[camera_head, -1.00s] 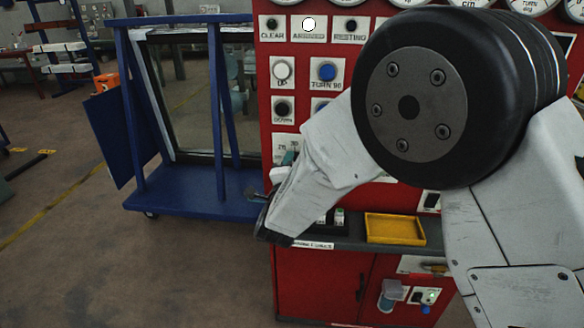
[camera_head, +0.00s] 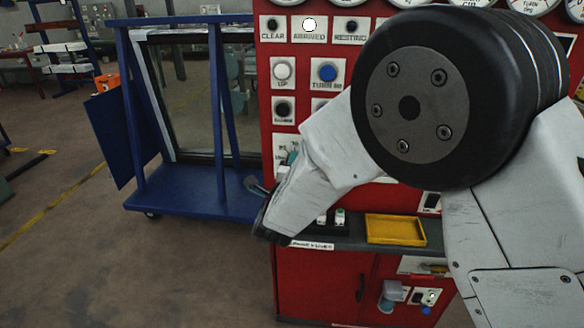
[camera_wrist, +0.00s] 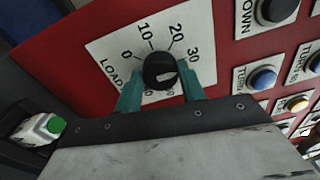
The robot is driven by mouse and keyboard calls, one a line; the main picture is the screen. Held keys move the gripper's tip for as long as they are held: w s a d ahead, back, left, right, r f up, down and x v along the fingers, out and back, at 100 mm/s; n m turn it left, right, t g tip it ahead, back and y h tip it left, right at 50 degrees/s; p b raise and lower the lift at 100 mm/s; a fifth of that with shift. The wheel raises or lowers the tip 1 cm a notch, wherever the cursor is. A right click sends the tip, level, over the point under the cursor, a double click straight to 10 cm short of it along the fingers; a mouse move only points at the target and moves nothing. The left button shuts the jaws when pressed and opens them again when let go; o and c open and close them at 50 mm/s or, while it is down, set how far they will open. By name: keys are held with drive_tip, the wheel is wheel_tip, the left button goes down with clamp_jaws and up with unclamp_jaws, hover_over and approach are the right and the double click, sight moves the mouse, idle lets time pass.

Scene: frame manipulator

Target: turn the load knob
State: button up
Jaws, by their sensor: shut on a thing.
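The load knob (camera_wrist: 159,70) is round and black with a pale pointer mark, on a white dial plate (camera_wrist: 113,47) lettered LOAD with 0, 10, 20 and 30 showing. The lower part of the dial is partly hidden by the fingers and gripper body. In the head view my gripper (camera_head: 291,158) is at the panel's left edge, and my arm hides the knob.
The red panel (camera_head: 265,60) carries UP (camera_head: 282,70), DOWN (camera_head: 283,109) and TURN buttons. Below it a ledge holds a yellow tray (camera_head: 395,230). A blue wheeled frame (camera_head: 190,195) stands close on the left. A green-topped white part (camera_wrist: 40,130) is near my gripper in the wrist view.

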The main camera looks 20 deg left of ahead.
drive_tip(key=o, duration=1)
drive_tip(key=shift+a, duration=0.1)
drive_tip(key=shift+s, duration=0.15)
drive_tip(key=s, duration=0.2)
drive_tip(key=s+d, duration=0.1)
drive_tip(key=s, duration=0.4)
drive_tip(key=shift+s+d+f, duration=0.2)
drive_tip(key=shift+d, duration=0.1)
